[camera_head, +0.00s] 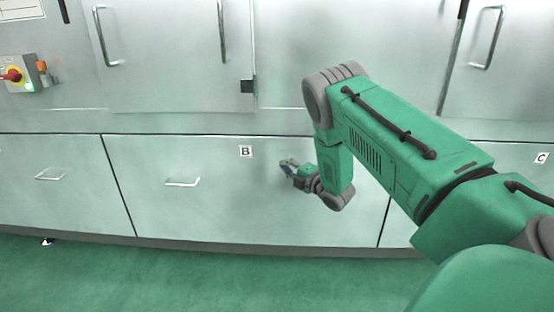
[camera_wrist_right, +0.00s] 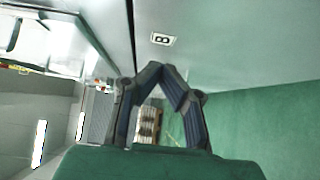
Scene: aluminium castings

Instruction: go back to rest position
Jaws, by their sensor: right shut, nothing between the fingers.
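My right arm comes in from the right in the head view. It bends down in front of the cabinet drawer marked B. My right gripper (camera_head: 287,164) is small and dark at its end, pointing left and held before the drawer front (camera_head: 240,205). In the right wrist view my right gripper (camera_wrist_right: 163,68) has its two dark fingers meeting at the tips, with nothing between them. My left gripper is in neither view.
Metal cabinets have drawers below, with a handle (camera_head: 182,183) left of my gripper and a B label (camera_head: 245,151) above. The green floor (camera_head: 150,275) in front is clear.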

